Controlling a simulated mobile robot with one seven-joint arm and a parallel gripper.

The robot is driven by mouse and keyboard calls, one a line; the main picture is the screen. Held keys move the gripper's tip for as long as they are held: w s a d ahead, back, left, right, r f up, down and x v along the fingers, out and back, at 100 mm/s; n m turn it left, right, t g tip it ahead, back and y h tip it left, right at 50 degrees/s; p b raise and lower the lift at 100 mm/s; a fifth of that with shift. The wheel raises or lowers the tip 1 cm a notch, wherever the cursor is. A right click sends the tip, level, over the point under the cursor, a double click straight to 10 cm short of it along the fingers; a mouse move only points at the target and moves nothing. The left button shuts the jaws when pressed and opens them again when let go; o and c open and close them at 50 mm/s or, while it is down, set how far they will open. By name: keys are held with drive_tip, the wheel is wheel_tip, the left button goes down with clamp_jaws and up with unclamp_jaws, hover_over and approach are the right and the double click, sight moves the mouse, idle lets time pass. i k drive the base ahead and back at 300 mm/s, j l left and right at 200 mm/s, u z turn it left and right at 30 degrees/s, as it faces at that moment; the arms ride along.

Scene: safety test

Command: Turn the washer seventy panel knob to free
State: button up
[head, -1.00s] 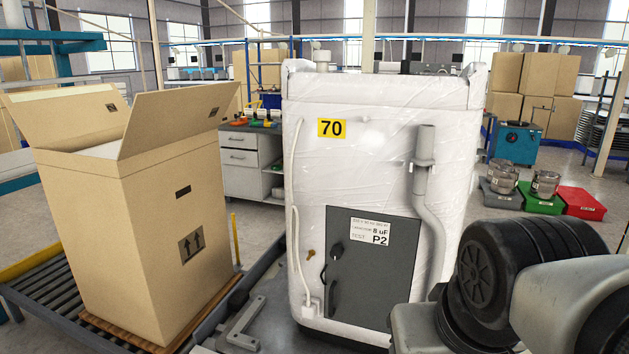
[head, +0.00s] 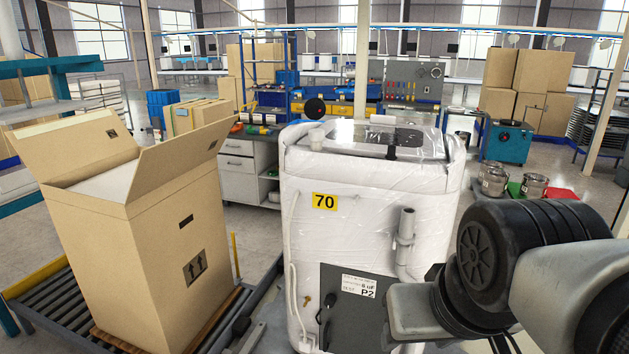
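The washer (head: 370,220) stands upright, wrapped in clear film, with a yellow label 70 (head: 325,202) on its front. A dark grey panel (head: 350,318) is low on that front, with a white P2 label (head: 358,286). A small black knob (head: 330,300) is on the panel's upper left; its setting is too small to read. A brass-coloured key-like piece (head: 307,300) is left of the panel. My arm's links fill the lower right and cover the panel's right side. My gripper is not in view.
An open cardboard box (head: 150,230) stands on a roller conveyor (head: 50,310) to the left. A drawer bench (head: 240,165) and tool board (head: 405,80) are behind. A teal cart (head: 507,142) and metal pots (head: 493,180) stand at the right back.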

sight(329, 300)
drive_tip(key=u, duration=0.3)
drive_tip(key=j+z, duration=0.2)
drive_tip(key=z, duration=0.25)
drive_tip(key=j+z, duration=0.2)
drive_tip(key=z, duration=0.3)
drive_tip(key=k+j+z, duration=0.15)
drive_tip(key=z, duration=0.3)
